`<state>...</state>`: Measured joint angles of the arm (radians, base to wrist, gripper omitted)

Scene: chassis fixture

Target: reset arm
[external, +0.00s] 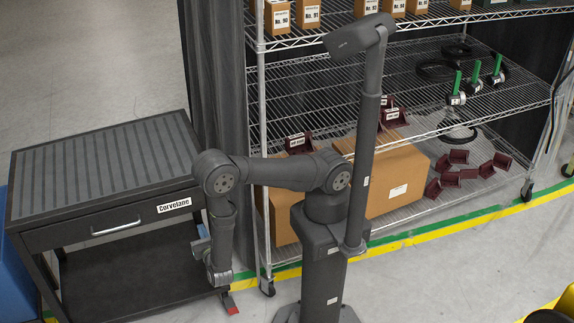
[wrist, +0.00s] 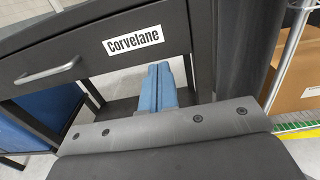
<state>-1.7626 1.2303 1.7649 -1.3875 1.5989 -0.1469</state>
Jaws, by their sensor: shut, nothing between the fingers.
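My gripper hangs low in front of the dark workbench (external: 104,204), near its right front leg, in the external view.
The bench has a ribbed top, a drawer handle (external: 116,229) and a lower shelf. A wire rack (external: 400,95) behind my arm holds cardboard boxes (external: 399,182), maroon bins (external: 441,185) and green-handled parts (external: 457,87). A blue object (external: 18,275) stands left. Open floor lies right.

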